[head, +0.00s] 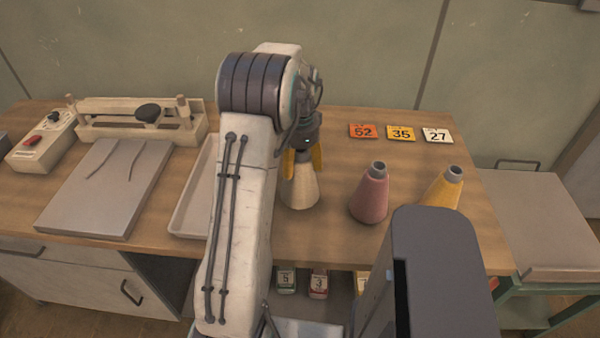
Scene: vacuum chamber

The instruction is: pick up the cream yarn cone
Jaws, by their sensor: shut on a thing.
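The cream yarn cone (299,190) stands upright on the wooden workbench, or very close above it; I cannot tell which. My gripper (303,160) comes down from above, and its yellow fingers are shut on the upper part of the cone. The cone's top is hidden behind the fingers. A pink cone (370,195) and a yellow cone (444,190) stand upright to the right, apart from my gripper.
A shallow tray (187,212) lies left of my arm, beside a grey slab (100,190). The bench (335,235) is bare in front of the cream and pink cones.

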